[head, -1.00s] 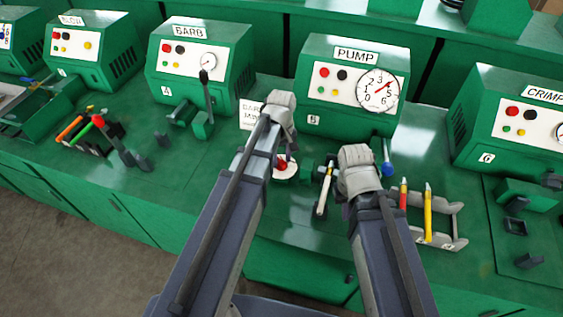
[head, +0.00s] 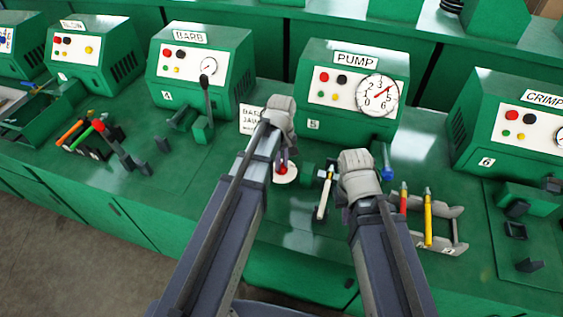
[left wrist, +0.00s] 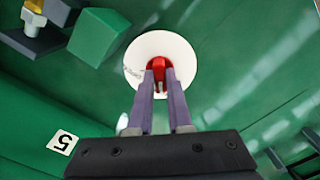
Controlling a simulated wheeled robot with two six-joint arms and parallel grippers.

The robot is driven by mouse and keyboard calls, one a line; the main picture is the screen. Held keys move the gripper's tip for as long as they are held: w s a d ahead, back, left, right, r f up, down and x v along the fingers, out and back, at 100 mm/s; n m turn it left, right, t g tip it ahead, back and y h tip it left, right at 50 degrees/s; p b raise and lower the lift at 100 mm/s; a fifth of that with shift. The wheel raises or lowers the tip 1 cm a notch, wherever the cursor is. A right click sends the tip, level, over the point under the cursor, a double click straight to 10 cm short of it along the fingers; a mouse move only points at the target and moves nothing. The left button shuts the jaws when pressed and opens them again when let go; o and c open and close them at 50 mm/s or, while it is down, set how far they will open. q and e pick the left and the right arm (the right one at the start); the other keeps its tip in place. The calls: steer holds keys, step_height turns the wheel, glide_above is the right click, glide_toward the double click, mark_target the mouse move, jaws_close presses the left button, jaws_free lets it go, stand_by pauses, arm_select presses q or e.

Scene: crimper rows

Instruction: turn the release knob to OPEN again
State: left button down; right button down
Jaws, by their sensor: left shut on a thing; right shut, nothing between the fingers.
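The release knob (left wrist: 158,66) is red and sits on a round white dial plate (left wrist: 138,48) on the green bench. In the left wrist view my left gripper (left wrist: 160,82) is shut on the knob, one finger on each side. In the head view the knob (head: 283,169) shows just below my left gripper (head: 285,160), partly hidden by it. The lettering on the plate is too small to read. My right gripper (head: 343,198) is shut and empty, to the right of the knob, near the hose piece on the bench.
The PUMP box (head: 318,118) with its gauge stands behind both grippers. A grey rack (head: 455,225) with red and yellow tools is to the right. A small sign (head: 249,118) stands behind my left arm.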

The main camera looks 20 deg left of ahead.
arm_select(q)
steer(key=m, duration=1.4)
steer(key=shift+m, duration=1.9)
steer(key=c, duration=0.8)
jaws_free()
steer(key=shift+c, duration=0.2)
